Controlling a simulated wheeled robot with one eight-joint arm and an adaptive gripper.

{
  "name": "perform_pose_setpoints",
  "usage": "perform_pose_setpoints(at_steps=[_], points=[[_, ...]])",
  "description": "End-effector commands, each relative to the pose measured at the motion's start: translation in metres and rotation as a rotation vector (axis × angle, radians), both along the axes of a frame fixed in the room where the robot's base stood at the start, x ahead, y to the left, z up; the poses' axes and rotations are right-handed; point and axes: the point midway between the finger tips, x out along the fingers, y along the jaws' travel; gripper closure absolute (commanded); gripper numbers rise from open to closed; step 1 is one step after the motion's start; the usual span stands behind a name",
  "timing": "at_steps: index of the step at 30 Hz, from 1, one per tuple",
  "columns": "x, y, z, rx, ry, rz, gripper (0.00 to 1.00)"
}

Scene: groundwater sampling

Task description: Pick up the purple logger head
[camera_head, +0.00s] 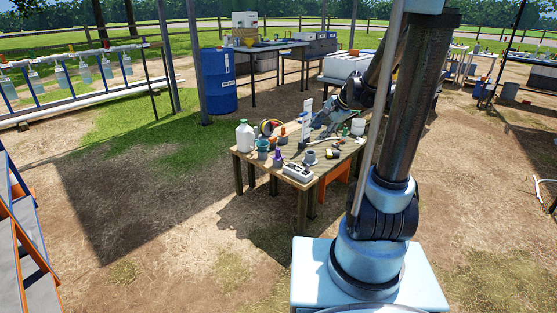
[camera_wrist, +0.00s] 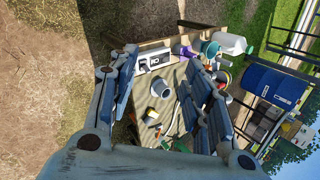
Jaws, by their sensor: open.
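The purple logger head (camera_head: 277,158) stands upright near the front left of the wooden table (camera_head: 246,163), among bottles and small parts. In the wrist view the purple logger head (camera_wrist: 185,51) lies near the tip of the right-hand finger, which seems to hide part of it. My gripper (camera_wrist: 165,68) is open, its fingers spread wide with nothing held between them. In the head view my gripper (camera_head: 325,118) is above the table's back part, away from the purple head.
Close to the purple head are a teal cup (camera_head: 262,148), a white jug (camera_head: 245,137) and a white-and-black device (camera_head: 297,172). A grey cylindrical part (camera_head: 310,157) stands to its right. A blue drum (camera_head: 217,80) is behind the table. Open ground lies to the left.

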Motion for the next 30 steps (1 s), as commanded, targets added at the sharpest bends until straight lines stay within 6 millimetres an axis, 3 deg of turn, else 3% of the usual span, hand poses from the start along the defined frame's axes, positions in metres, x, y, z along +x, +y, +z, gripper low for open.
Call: perform_pose_setpoints(at_steps=[3,14,30], points=[[0.033,0.008,-0.008,0.077,0.020,-0.073,0.55],[0.119,0.032,-0.043,0.322,0.107,-0.290,0.55],[0.221,0.058,-0.131,0.701,0.297,-0.588,0.55]])
